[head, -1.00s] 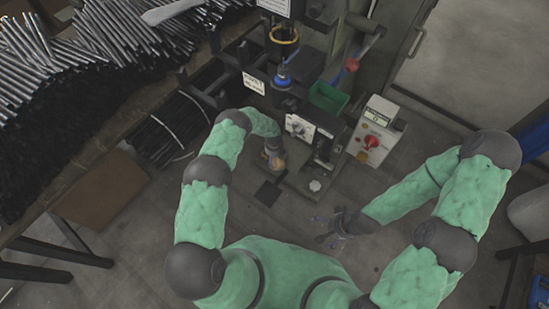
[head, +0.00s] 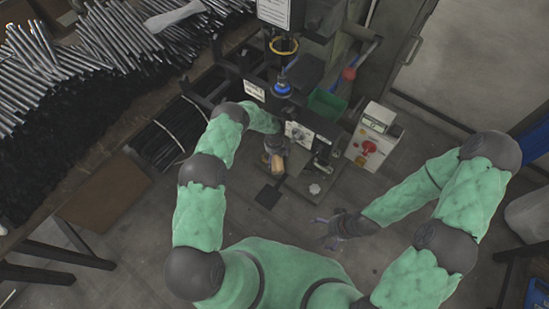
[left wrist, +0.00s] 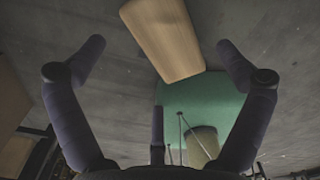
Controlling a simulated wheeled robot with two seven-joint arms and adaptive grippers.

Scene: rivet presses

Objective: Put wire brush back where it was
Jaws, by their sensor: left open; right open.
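A tan wooden piece (left wrist: 165,38), likely the wire brush's handle, shows at the top of the left wrist view, between and beyond the fingers. It runs out of the frame; I see no bristles. In the head view a small tan piece (head: 276,163) shows just below my left gripper (head: 273,148), beside the press. My left gripper is open, its fingers spread either side of the wood with visible gaps. My right gripper (head: 338,227) is open and empty above the floor, to the lower right.
The rivet press (head: 312,132) stands right of my left gripper, with a green bin (head: 327,103) behind and a control box with a red button (head: 370,147) to its right. A dark square (head: 268,196) lies below. Metal rods (head: 60,65) are heaped at left.

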